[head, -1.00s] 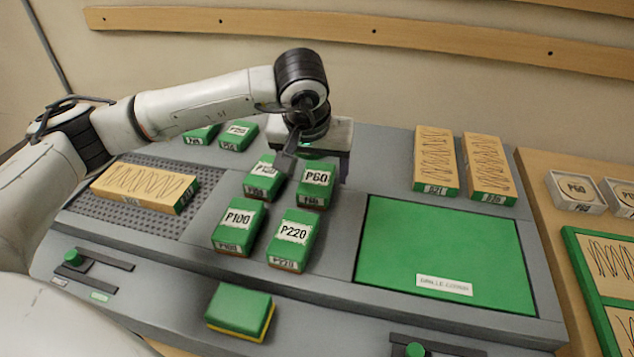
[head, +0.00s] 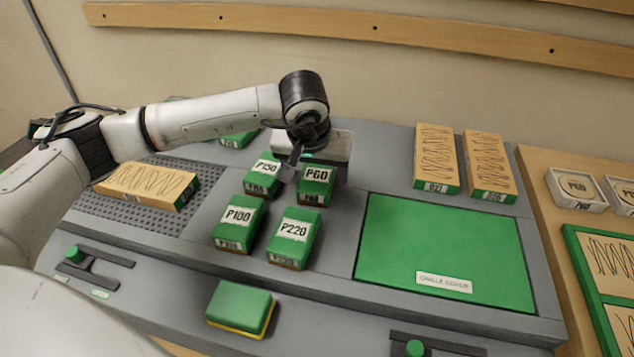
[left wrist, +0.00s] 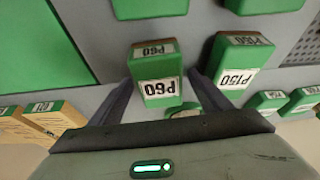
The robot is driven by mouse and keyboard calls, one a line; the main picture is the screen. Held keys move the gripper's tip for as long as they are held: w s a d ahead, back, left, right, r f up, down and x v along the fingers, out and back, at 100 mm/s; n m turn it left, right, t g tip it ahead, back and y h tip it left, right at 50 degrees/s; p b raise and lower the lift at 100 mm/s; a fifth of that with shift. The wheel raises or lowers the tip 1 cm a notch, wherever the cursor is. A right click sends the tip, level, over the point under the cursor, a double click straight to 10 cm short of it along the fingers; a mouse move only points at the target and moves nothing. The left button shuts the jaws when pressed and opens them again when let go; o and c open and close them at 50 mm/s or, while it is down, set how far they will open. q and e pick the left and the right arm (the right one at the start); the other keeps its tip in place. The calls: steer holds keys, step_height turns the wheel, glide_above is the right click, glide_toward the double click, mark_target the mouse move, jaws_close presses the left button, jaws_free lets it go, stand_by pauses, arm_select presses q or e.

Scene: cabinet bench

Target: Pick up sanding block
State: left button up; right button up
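The green sanding block labelled P60 (head: 315,187) stands among several green labelled blocks in the middle of the bench. My left gripper (head: 316,170) is over P60, one finger in the gap between P150 and P60; the other finger is mostly hidden in the head view. In the left wrist view the P60 block (left wrist: 158,78) sits between the two spread fingers, with a gap at each side. P150 (left wrist: 240,62) lies just outside the right finger. My right gripper is not in view.
A green cover panel (head: 445,250) lies right of the blocks. Wood-faced blocks stand at the back right (head: 436,158) and on the perforated mat (head: 185,218) at the left. A green and yellow block (head: 240,309) lies at the front.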

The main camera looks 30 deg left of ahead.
mark_target(317, 174)
arm_select(q)
steer(key=c, duration=1.1)
steer(key=shift+r, duration=0.1)
steer(key=shift+c, duration=0.2)
steer(key=shift+r+p, duration=0.25)
steer(key=shift+p, duration=0.1)
step_height(317, 174, up, 10)
steer(key=shift+f+b, duration=0.15)
steer(key=shift+b, duration=0.35)
